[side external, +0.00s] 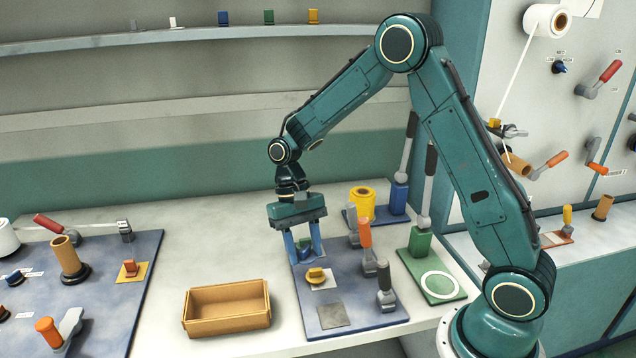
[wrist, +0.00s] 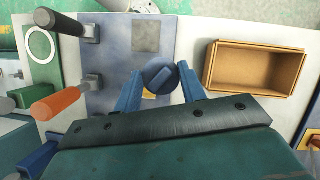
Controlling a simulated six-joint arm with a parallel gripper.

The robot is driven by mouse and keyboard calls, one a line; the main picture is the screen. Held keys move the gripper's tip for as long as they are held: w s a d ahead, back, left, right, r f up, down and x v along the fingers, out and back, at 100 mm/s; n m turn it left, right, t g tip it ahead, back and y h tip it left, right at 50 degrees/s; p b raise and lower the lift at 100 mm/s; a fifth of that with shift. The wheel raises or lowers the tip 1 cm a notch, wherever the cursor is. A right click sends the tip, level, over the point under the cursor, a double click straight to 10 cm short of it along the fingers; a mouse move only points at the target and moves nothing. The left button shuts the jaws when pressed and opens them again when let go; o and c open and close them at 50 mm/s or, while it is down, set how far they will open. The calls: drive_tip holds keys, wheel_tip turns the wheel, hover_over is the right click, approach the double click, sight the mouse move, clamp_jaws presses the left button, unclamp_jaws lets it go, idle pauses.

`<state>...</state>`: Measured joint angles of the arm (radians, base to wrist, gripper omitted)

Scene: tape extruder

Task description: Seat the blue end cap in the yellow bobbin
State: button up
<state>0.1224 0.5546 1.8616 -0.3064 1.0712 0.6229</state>
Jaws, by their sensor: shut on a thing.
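My gripper (side external: 303,250) points down over the blue-grey board, with its two blue fingers apart around a dark blue round end cap. In the wrist view the cap (wrist: 160,75) sits between the fingertips of my gripper (wrist: 161,86), its round face with a bar across it toward the camera. In the side view the cap is mostly hidden between the fingers. The yellow bobbin (side external: 362,204) stands upright on a blue plate, behind and to the right of my gripper and apart from it. I cannot make it out in the wrist view.
A brown open tray (side external: 227,308) lies front left. A grey square (side external: 333,316) lies flat on the board.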

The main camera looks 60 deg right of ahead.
drive_tip(key=s+a+r+m+t+y, duration=0.2)
drive_tip(key=s+r+m+t, duration=0.1)
drive_tip(key=s+r+m, duration=0.4)
drive_tip(key=shift+a+r+m, duration=0.25)
drive_tip(key=shift+r+m, duration=0.65)
drive_tip(key=shift+m, duration=0.6)
hover_over(323, 322)
drive_tip(key=d, duration=0.1)
drive_tip(key=f, duration=1.5)
drive_tip(key=shift+w+d+f, duration=0.1)
drive_tip(key=shift+d, duration=0.1)
drive_tip(key=shift+f, duration=2.2)
drive_tip(key=shift+f, duration=0.2)
drive_tip(key=o, duration=0.9)
drive_tip(key=shift+o, duration=0.2)
